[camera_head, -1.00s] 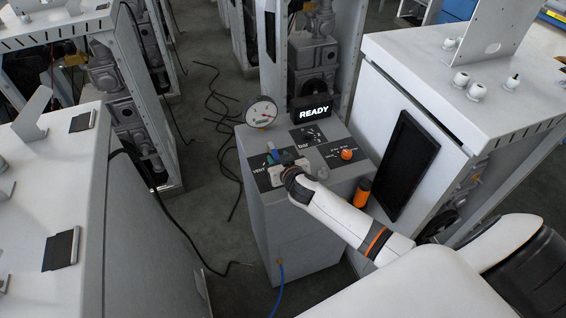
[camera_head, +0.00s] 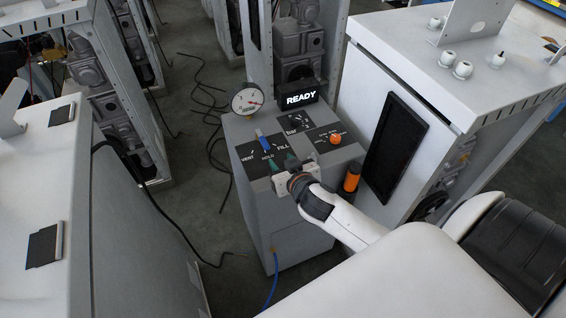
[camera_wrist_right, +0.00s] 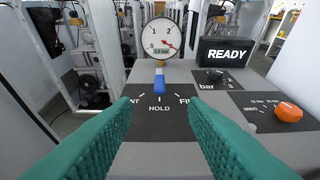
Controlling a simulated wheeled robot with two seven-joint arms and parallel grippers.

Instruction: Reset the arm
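My right gripper (camera_head: 282,165) is over the front of the grey dispenser cabinet (camera_head: 290,222), at the panel marked VENT, HOLD and FILL. In the right wrist view its two green fingers (camera_wrist_right: 160,135) are spread apart with nothing between them. The blue lever (camera_wrist_right: 160,80) stands beyond the fingertips, in line with HOLD; it also shows in the head view (camera_head: 263,140). The gripper is apart from it. My left gripper is not in view.
A pressure gauge (camera_head: 247,101) and a display reading READY (camera_head: 300,98) stand at the cabinet's back. An orange knob (camera_head: 336,139) is on the right of the panel. A white cabinet (camera_head: 400,70) stands close on the right. Black cables lie on the floor at left.

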